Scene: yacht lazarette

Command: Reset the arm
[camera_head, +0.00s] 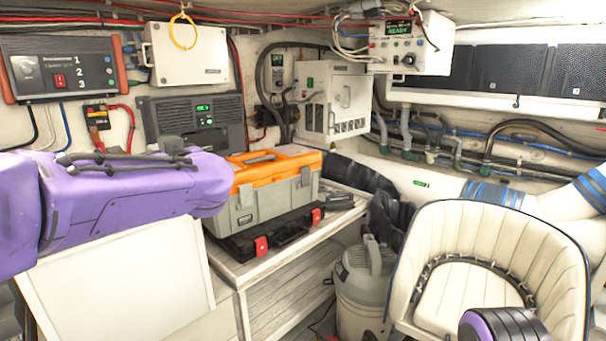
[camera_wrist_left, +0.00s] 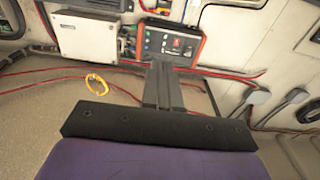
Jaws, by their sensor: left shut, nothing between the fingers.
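My left arm, purple, comes in from the left in the head view and reaches across the front of the wall units. Its gripper is hard to make out there; dark bars lie along the top of the arm. In the left wrist view the two grey fingers of my left gripper (camera_wrist_left: 163,86) are together, with nothing between them. They point towards the orange-cornered breaker panel (camera_wrist_left: 172,44), apart from it as far as I can see. A purple and black part of mine shows at the bottom right of the head view; no right gripper shows.
An orange-lidded toolbox (camera_head: 265,188) stands on a black case (camera_head: 262,236) on the white bench. A yellow ring (camera_head: 183,31) hangs by a white box (camera_head: 187,54). Red cables run overhead.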

